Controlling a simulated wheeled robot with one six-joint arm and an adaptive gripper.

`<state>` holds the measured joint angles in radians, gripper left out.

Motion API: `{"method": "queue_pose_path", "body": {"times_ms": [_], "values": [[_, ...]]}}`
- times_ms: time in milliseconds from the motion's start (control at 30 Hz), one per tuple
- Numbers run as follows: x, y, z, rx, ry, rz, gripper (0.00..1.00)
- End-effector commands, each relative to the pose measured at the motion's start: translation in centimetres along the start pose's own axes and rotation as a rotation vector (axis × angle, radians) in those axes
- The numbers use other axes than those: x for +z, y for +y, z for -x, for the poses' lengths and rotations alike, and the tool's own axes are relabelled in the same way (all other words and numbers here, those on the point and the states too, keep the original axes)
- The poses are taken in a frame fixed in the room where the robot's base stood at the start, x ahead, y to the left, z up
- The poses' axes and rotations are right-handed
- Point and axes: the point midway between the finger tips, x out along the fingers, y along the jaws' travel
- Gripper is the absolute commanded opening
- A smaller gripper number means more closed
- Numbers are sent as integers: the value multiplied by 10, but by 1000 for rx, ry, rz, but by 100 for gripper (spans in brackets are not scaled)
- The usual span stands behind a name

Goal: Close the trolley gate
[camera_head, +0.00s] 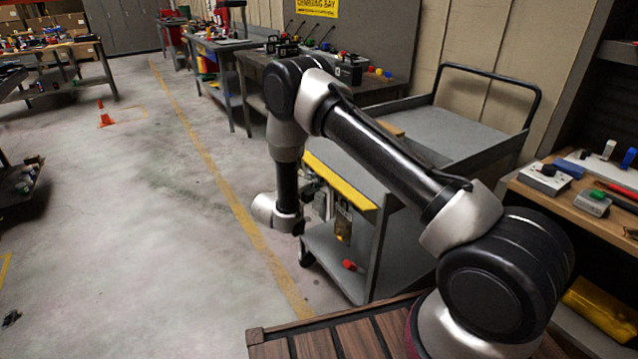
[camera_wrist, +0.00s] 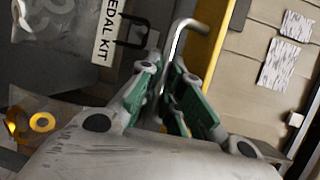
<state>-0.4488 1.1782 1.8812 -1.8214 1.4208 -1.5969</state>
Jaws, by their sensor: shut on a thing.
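The grey trolley (camera_head: 455,125) stands beyond my arm, with a push handle at its far right end. A yellow panel (camera_head: 342,181) runs along its near left end and appears to belong to the gate; I cannot tell whether it is latched. In the wrist view, a yellow strip (camera_wrist: 207,45) runs beside a bent grey metal rod (camera_wrist: 186,25). My gripper (camera_wrist: 168,80) has green-sided fingers closed around the rod, which passes up between them. In the head view, my gripper (camera_head: 318,196) is at the trolley's end, partly hidden by my wrist.
A label ending "EDAL KIT" (camera_wrist: 108,32) and a clear bag with orange rings (camera_wrist: 40,122) lie beside the gripper. A red block (camera_head: 349,265) is on the trolley's lower shelf. A workbench (camera_head: 575,205) stands right. The floor to the left is open, with an orange cone (camera_head: 104,114).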

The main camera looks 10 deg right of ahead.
Motion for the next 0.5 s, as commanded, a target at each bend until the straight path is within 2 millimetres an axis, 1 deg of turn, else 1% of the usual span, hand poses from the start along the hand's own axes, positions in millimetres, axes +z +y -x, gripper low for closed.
{"method": "queue_pose_path", "body": {"times_ms": [33, 500], "values": [[1, -5, 2, 38, -1, -19, 0], [2, -28, 6, 452, 1, -191, 0]]}}
